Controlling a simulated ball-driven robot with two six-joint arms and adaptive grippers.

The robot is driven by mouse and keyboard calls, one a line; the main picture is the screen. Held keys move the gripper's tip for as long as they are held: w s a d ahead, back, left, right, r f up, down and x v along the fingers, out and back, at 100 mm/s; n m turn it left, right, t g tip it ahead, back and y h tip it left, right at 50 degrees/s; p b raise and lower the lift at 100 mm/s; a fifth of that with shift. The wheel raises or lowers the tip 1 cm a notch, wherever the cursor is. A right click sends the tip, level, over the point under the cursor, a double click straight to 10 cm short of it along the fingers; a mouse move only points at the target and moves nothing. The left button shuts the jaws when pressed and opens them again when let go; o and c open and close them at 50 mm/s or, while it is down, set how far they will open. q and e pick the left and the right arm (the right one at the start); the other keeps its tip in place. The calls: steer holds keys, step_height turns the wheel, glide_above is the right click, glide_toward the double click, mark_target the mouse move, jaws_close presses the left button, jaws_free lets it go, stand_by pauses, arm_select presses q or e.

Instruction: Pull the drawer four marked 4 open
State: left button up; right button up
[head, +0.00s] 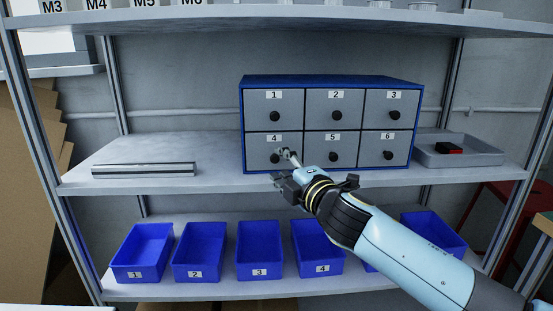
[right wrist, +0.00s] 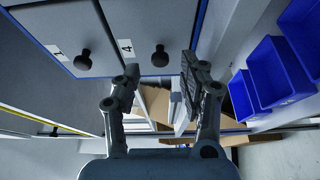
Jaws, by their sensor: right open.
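Drawer four (head: 256,151) is the lower left drawer of a blue cabinet (head: 330,80) with grey fronts. Its front looks flush with the others, so it is shut. Its black round knob (head: 274,158) also shows in the right wrist view (right wrist: 160,55), with the label 4 beside it. My right gripper (head: 281,165) is open and empty just in front of the knob. In the right wrist view the knob lies ahead of the gap between the fingertips (right wrist: 160,72), and no contact shows. My left gripper is not in view.
The cabinet stands on the middle shelf (head: 160,150). A metal bar (head: 145,170) lies to its left, and a grey tray (head: 470,155) with a red and black item stands to its right. Several blue bins (head: 200,250) stand on the shelf below.

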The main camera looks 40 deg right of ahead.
steer(key=shift+w+d, duration=0.2)
steer(key=shift+w, duration=1.05)
jaws_close()
